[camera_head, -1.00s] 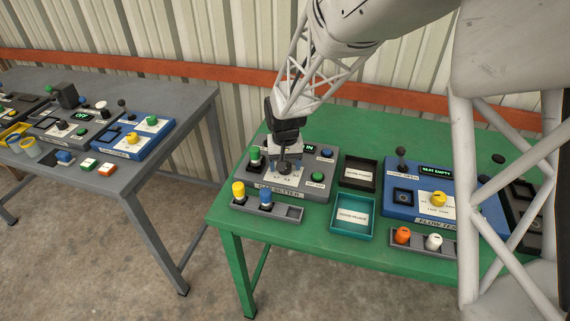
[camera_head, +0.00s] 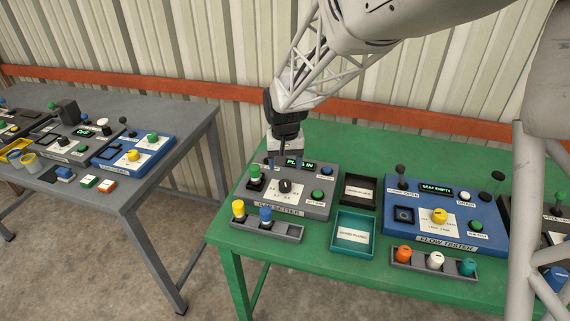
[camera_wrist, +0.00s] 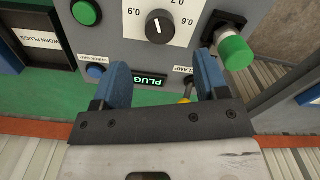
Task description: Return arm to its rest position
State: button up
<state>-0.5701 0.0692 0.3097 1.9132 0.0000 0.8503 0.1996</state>
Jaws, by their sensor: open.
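My gripper (camera_head: 284,158) hangs behind the grey gap setter box (camera_head: 318,208) on the green table, at its back edge; its fingers are partly hidden in the head view. In the wrist view my gripper (camera_wrist: 162,62) has its two blue fingers spread apart with nothing between them. The black dial (camera_head: 285,186) of the gap setter is clear of the fingers and also shows in the wrist view (camera_wrist: 159,27). The green-topped plug (camera_head: 255,171) stands in the box's left side. The lit display (camera_head: 300,164) begins with "PLUG".
A rack (camera_head: 283,231) with a yellow and a blue plug lies in front of the box. A teal tray (camera_head: 370,244) and a black tray (camera_head: 345,197) lie right of it, then the blue flow tester (camera_head: 467,216). A grey table (camera_head: 165,108) with more devices stands left.

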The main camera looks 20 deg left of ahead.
dwell(0.3)
jog(key=s+d+r+m, duration=0.1)
jog(key=s+d+r, duration=0.25)
jog(key=d, duration=0.45)
jog(key=s+d+r+t, duration=0.1)
jog(key=s+d+r, duration=0.25)
jog(key=d, duration=0.35)
jog(key=s+d+r+m, duration=0.1)
jog(key=s+d+r, duration=0.2)
jog(key=d+r, duration=0.35)
jog(key=s+d+m+t, duration=0.1)
jog(key=s+d+m, duration=0.1)
jog(key=s+d, duration=1.4)
jog(key=s, duration=0.3)
jog(key=shift+d+t, duration=0.2)
jog(key=shift+t, duration=0.1)
